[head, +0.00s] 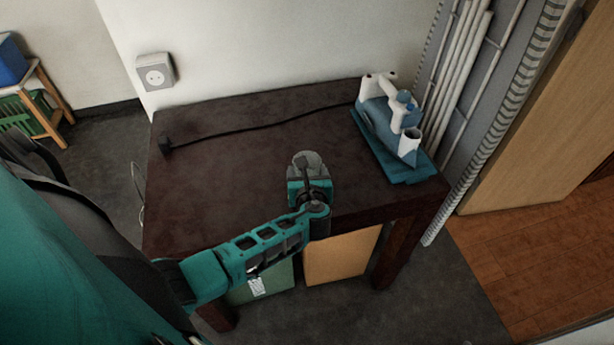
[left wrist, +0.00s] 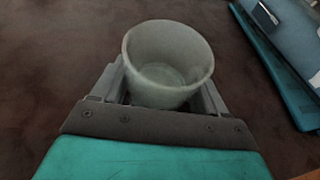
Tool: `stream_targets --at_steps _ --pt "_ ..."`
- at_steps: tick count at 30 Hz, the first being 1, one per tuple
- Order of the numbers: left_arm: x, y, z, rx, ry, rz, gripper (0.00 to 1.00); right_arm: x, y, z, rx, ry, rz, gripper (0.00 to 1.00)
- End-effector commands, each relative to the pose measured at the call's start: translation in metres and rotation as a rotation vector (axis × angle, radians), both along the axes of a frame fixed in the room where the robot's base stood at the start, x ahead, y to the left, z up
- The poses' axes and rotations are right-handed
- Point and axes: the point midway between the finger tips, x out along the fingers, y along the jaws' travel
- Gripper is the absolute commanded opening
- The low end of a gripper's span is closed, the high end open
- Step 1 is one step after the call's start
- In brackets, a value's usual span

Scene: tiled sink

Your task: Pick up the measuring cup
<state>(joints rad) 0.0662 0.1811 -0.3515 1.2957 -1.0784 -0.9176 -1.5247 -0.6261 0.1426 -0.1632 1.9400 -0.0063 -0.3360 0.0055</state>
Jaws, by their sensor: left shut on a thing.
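A translucent grey measuring cup (head: 306,158) is at the front middle of the dark brown table (head: 230,150). In the left wrist view the cup (left wrist: 168,62) is upright and empty, with its round opening facing the camera. My left gripper (head: 308,178) reaches in from the left over the table's front edge. In the left wrist view its two fingers (left wrist: 166,92) stand on either side of the cup, shut on it. The gripper hides the cup's lower part in the head view. I cannot tell whether the cup touches the table. My right gripper is not in view.
A blue and white iron (head: 388,122) stands on a teal base (head: 415,172) at the table's right end, beside pipes. Its black cord (head: 260,122) runs left to a plug. Boxes (head: 340,256) stand under the table.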

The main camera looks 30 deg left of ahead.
Motion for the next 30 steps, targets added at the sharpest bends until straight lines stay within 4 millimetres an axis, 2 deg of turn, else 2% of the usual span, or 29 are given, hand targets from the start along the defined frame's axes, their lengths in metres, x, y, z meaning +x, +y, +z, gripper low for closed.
stream_targets --at_steps 1,7,20,30 --pt "0.0 0.0 0.0 -0.001 0.001 0.0 0.55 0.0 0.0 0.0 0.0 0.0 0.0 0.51" --pt "0.0 0.0 0.0 -0.001 0.001 0.0 0.37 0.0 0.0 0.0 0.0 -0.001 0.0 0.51" --pt "0.0 0.0 0.005 0.0 -0.002 -0.001 0.37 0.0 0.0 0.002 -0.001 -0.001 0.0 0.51" --pt "0.0 0.0 0.03 0.001 -0.002 0.0 0.37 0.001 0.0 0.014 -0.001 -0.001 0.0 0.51"
